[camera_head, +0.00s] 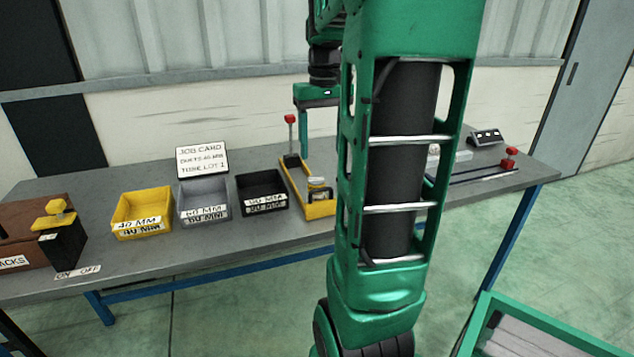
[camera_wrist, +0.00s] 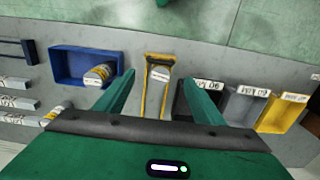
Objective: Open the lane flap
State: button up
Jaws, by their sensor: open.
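A yellow lane (camera_head: 302,190) stands on the bench, with a small labelled cylinder at its near end. An upright lever with a red knob (camera_head: 290,119) rises at its far end. I cannot tell which part is the flap. In the wrist view the yellow lane (camera_wrist: 147,100) lies between my fingers, with the labelled cylinder (camera_wrist: 160,73) in its upper end. My gripper (camera_wrist: 160,80) is open and empty, pointing down above the lane. In the head view my arm hides part of the gripper and the bench right of the lane.
Yellow (camera_head: 142,213), grey (camera_head: 203,198) and black (camera_head: 262,191) bins stand left of the lane, before a job card (camera_head: 202,160). A second red knob (camera_head: 510,152) is at the bench's right. A blue tray (camera_wrist: 62,66) holds a cylinder. A dark box with a yellow top (camera_head: 61,235) stands far left.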

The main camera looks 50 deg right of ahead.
aim_at(321, 188)
notch_tip(321, 188, down, 11)
jog(key=shift+r, duration=0.2)
dwell(0.4)
